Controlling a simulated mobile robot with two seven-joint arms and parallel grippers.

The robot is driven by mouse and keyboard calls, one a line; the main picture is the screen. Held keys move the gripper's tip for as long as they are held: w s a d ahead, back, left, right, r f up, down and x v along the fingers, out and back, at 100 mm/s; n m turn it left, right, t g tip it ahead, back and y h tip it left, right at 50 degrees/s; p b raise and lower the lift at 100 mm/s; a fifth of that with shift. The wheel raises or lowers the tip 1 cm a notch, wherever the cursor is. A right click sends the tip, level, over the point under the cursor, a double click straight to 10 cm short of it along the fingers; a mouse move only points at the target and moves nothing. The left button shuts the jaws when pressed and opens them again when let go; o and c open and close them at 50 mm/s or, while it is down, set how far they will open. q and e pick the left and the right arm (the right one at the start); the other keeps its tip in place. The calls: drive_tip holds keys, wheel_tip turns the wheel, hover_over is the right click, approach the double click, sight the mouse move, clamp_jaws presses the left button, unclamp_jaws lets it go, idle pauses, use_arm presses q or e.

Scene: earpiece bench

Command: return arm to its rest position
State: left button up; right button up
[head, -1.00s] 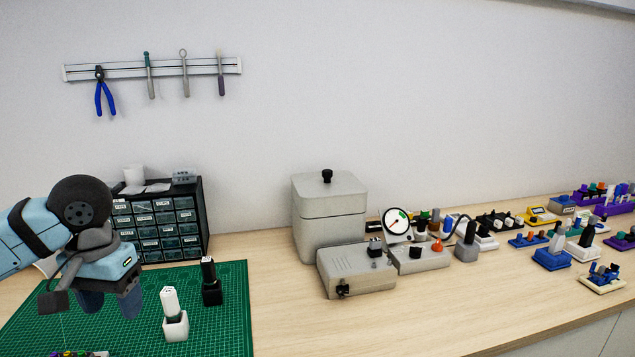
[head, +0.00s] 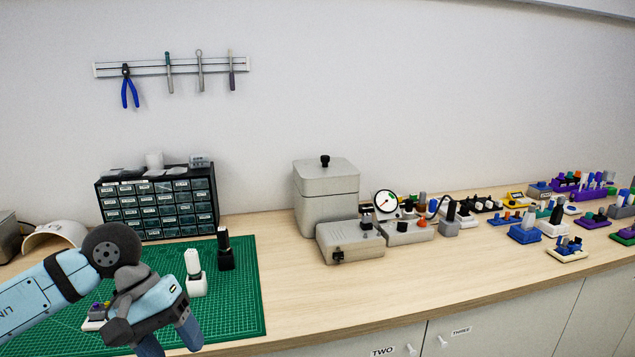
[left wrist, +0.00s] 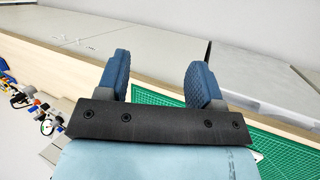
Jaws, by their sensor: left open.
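My left arm comes in from the left in the head view, low over the green cutting mat (head: 240,310). Its gripper (head: 170,342) points downward at the mat's front edge. The left wrist view shows its two blue fingers (left wrist: 158,72) spread apart with nothing between them. My right gripper is in neither view.
A white bottle-like piece (head: 195,272) and a black one (head: 225,250) stand upright on the mat. A small part with coloured knobs (head: 96,315) is by the arm. A drawer cabinet (head: 157,205), grey box (head: 327,200) and several small devices stand behind and right. The front-middle bench is clear.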

use_arm(q)
drive_tip(key=s+d+n+t+h, duration=0.2)
drive_tip(key=s+d+n+h, duration=0.2)
drive_tip(key=d+n+h, duration=1.3)
drive_tip(key=w+a+f+m+t+y, duration=0.1)
drive_tip(key=a+f+m+t+y, duration=0.4)
drive_tip(key=m, duration=0.7)
drive_tip(key=a+f+m+t+y, duration=0.2)
drive_tip(key=f+m+t+y, duration=0.35)
drive_tip(key=m, duration=0.55)
drive_tip(key=w+a+f+m+t+y, duration=0.1)
drive_tip(key=a+f+m+t+y, duration=0.25)
drive_tip(key=f+m+t, duration=0.6)
drive_tip(key=s+a+f+n+g+y, duration=0.2)
drive_tip(key=s+f+n+g+y, duration=0.1)
drive_tip(key=s+f+n+g, duration=0.3)
drive_tip(key=s+a+f+n+g+y, duration=0.2)
drive_tip(key=s+f+n+g, duration=0.1)
drive_tip(key=s+f+n, duration=0.4)
wheel_tip(320, 180, up, 13)
drive_tip(key=a+m+p, duration=0.1)
drive_tip(key=m+p, duration=0.1)
drive_tip(key=p, duration=1.4)
drive_tip(key=shift+s, duration=0.4)
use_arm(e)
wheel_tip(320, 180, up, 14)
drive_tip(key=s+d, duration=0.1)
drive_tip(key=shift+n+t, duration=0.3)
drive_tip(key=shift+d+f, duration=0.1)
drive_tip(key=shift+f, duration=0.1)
